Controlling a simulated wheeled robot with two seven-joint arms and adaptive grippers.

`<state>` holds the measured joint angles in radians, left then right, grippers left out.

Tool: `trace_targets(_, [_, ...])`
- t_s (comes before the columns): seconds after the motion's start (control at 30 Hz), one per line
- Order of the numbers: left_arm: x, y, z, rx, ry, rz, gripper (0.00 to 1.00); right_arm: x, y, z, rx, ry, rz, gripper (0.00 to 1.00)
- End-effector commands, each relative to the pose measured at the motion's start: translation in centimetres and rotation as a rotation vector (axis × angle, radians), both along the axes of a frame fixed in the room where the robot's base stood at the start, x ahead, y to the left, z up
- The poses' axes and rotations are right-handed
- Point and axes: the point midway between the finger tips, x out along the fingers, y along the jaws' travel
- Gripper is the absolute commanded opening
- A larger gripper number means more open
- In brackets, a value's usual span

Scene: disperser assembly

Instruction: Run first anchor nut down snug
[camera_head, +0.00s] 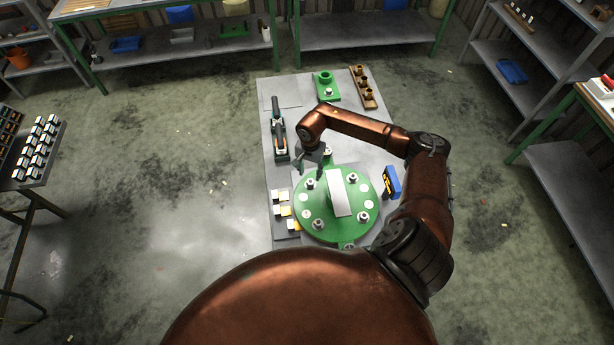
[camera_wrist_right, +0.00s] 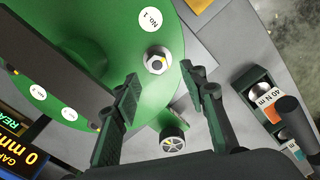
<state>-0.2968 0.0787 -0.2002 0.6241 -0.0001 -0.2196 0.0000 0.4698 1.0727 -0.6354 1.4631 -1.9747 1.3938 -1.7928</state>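A green round plate (camera_head: 348,232) lies on the grey work table and carries several upright studs with metal nuts; it also shows in the right wrist view (camera_wrist_right: 50,52). One hex nut (camera_wrist_right: 157,62) sits on it beside a white label reading "No. 1" (camera_wrist_right: 151,19). My right gripper (camera_head: 314,170) is over the far left edge of the plate. In the right wrist view its two fingers (camera_wrist_right: 161,76) are apart, with the nut showing between and just beyond the tips. Contact cannot be seen. My left gripper is not in view.
A pale upright plate (camera_head: 341,193) stands mid-disc. A blue gauge box (camera_head: 391,181) is at the right; its display reads "0 mm" (camera_wrist_right: 30,160). A tool in a holder (camera_head: 280,140) and small blocks (camera_head: 283,211) are left. A green block (camera_head: 326,86) and brown rack (camera_head: 363,87) stand behind.

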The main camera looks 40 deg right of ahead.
Motion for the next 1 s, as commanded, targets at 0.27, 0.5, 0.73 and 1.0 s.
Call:
trace_targets(0.27, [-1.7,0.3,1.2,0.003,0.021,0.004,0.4,-0.2,0.0,-4.3,0.002,0.003,-0.002,0.39])
trace_targets(0.5, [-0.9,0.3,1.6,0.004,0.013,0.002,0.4,0.0,0.0,-5.9,-0.001,0.0,0.001,0.39])
trace_targets(0.73, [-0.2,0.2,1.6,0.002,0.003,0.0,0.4,0.0,0.0,-6.0,-0.001,0.0,0.001,0.39])
trace_targets(1.0, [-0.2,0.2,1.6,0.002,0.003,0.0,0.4,0.0,0.0,-6.0,-0.001,0.0,0.001,0.21])
